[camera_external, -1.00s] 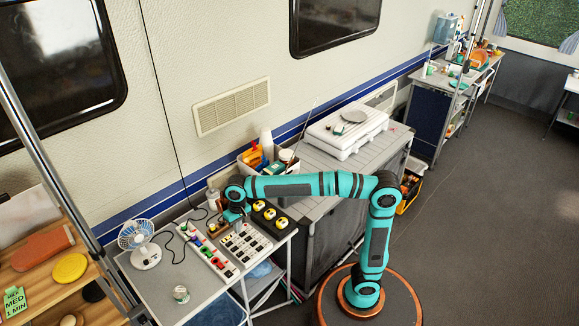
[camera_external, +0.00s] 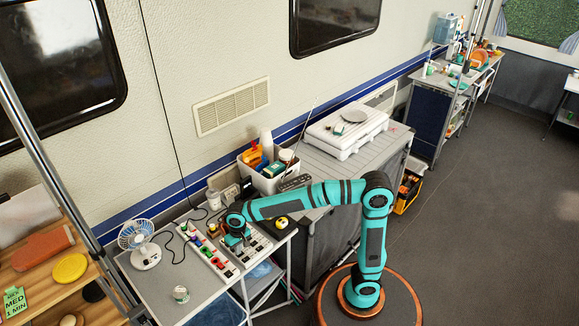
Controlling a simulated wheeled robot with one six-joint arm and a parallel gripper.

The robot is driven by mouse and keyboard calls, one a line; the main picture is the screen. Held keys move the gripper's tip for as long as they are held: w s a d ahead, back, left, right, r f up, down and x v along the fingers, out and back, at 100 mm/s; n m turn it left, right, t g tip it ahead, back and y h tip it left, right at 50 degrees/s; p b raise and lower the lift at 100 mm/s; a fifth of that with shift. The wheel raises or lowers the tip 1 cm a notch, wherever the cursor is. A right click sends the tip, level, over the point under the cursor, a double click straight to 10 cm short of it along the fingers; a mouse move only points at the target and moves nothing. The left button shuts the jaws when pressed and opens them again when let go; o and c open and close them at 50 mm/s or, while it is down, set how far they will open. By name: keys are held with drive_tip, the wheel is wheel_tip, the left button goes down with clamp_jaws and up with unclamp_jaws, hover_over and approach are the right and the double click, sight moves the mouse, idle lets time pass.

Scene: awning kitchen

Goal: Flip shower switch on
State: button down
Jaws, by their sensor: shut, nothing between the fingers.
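A white switch panel (camera_external: 257,247) with rows of small dark switches lies on the grey table at the left. My gripper (camera_external: 240,244) is shut, points down and is low over the left part of this panel. Nothing shows between its fingers. Whether the fingertips touch a switch is too small to tell. My wrist and forearm hide part of the panel, and the labels are too small to read, so I cannot tell which switch is the shower's.
A white strip with coloured buttons (camera_external: 207,252) lies just left of the panel. A small fan (camera_external: 138,241) and a small can (camera_external: 181,293) stand further left. My forearm passes over a dark box with yellow knobs (camera_external: 281,222). A bin of items (camera_external: 268,172) stands behind.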

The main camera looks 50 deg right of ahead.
drive_tip(key=shift+f, duration=0.2)
drive_tip(key=shift+a+f, duration=0.15)
drive_tip(key=shift+f, duration=0.1)
drive_tip(key=shift+d, duration=0.2)
drive_tip(key=shift+d+r, duration=0.15)
drive_tip(key=shift+d, duration=0.5)
drive_tip(key=shift+r, duration=0.1)
wheel_tip(320, 180, up, 14)
drive_tip(key=d, duration=0.1)
drive_tip(key=shift+d, duration=0.35)
idle(0.5)
